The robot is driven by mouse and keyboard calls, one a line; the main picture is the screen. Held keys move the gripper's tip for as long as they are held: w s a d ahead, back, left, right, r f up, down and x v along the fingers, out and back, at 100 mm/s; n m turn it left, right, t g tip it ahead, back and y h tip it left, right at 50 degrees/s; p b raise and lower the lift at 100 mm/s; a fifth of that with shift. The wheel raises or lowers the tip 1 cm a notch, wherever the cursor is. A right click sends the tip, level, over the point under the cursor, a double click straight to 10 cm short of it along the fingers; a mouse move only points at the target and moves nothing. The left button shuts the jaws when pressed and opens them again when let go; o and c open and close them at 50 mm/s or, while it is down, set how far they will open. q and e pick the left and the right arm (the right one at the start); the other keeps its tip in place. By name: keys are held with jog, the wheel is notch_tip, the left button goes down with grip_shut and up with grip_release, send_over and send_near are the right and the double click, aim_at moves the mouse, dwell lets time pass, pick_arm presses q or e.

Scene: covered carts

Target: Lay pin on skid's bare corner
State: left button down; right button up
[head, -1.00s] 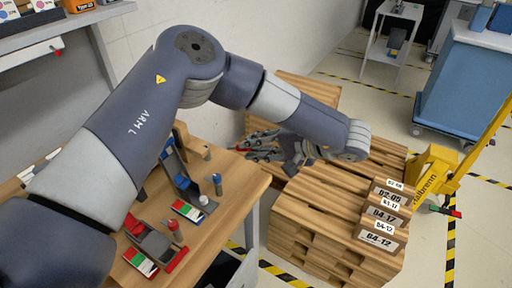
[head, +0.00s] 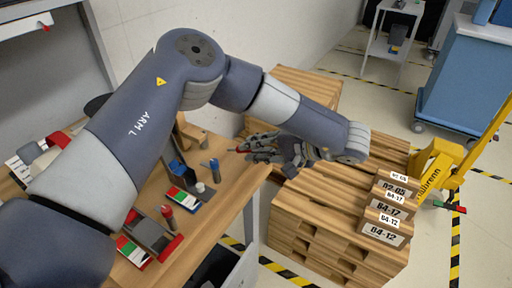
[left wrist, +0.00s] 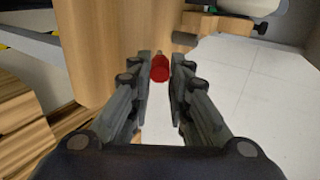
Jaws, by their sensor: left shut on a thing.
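My left gripper (head: 250,147) is shut on a red pin (left wrist: 160,68), whose red body shows between the fingertips in the left wrist view. In the head view only a small red end of it shows at the fingertips, near the workbench's right edge. The skid (head: 318,212) is a stack of slatted wooden pallets at the right of the gripper. My arm and gripper hide part of the skid's far left top. My right gripper is not in view.
The wooden workbench (head: 222,212) at left holds a blue-handled pin (head: 214,170), another red pin (head: 167,215) and holders with coloured labels. A yellow pallet jack (head: 432,165) stands right of the skid.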

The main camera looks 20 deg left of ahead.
pick_arm(q)
jog(key=shift+f, duration=0.5)
jog(key=c, duration=1.4)
grip_release()
jog(key=v, duration=1.2)
jog(key=shift+d, duration=0.1)
